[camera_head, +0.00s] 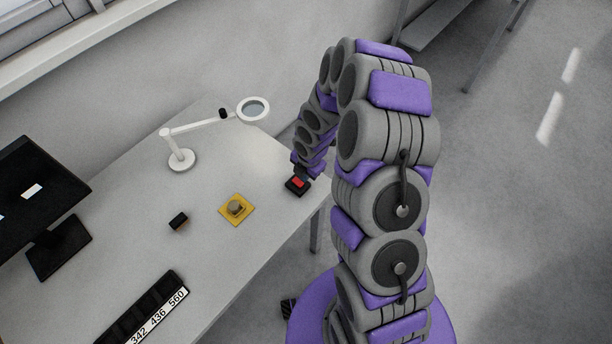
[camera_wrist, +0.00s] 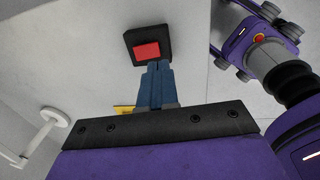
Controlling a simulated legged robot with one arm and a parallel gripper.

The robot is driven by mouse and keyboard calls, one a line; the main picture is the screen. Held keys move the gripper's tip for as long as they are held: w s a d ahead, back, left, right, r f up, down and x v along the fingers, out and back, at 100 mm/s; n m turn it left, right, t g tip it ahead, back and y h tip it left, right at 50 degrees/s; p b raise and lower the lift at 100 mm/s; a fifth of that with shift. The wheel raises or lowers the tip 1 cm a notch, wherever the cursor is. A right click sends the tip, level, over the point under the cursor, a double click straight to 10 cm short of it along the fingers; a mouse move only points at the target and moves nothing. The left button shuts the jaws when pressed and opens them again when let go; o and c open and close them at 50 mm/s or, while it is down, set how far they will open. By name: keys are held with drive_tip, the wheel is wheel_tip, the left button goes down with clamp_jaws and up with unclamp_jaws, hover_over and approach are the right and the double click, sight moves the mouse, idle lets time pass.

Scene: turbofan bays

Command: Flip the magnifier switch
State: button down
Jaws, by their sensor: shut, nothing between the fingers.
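The magnifier (camera_head: 253,108) is a white lamp with a round lens on a jointed arm, its base standing on the desk. A black switch box with a red rocker (camera_head: 298,183) sits near the desk's right edge. In the wrist view the red rocker (camera_wrist: 146,51) shows at the top, in its black housing. My gripper (camera_wrist: 155,68) is shut and empty, its blue fingertips at the near edge of the switch box. I cannot tell whether they touch it. In the head view my arm hides most of the gripper.
On the desk (camera_head: 130,220) are a yellow pad (camera_head: 237,209) with a small tan object on it, a small black block (camera_head: 178,221), a monitor (camera_head: 40,190) and a long black holder with a numbered strip (camera_head: 158,316). Open floor (camera_head: 520,200) lies right of my arm.

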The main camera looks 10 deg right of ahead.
drive_tip(key=s+d+r+m+g+h+b, duration=0.1)
drive_tip(key=s+r+m, duration=0.55)
drive_tip(key=r, duration=0.35)
drive_tip(key=s+d+r+m+h+b, duration=0.1)
drive_tip(key=s+d+r+m, duration=0.1)
drive_tip(key=s+r+m, duration=0.85)
drive_tip(key=s+m, duration=0.1)
drive_tip(key=s, duration=0.2)
drive_tip(key=s+a+r+m+g+b, duration=0.1)
drive_tip(key=s+r+m, duration=0.2)
drive_tip(key=s, duration=0.3)
drive_tip(key=s+r+m+y+b, duration=0.1)
drive_tip(key=s+r+m, duration=0.2)
drive_tip(key=s, duration=0.3)
drive_tip(key=shift+s+a+r+m+g, duration=0.15)
drive_tip(key=shift+a+m+g, duration=0.25)
drive_tip(key=shift+m, duration=0.2)
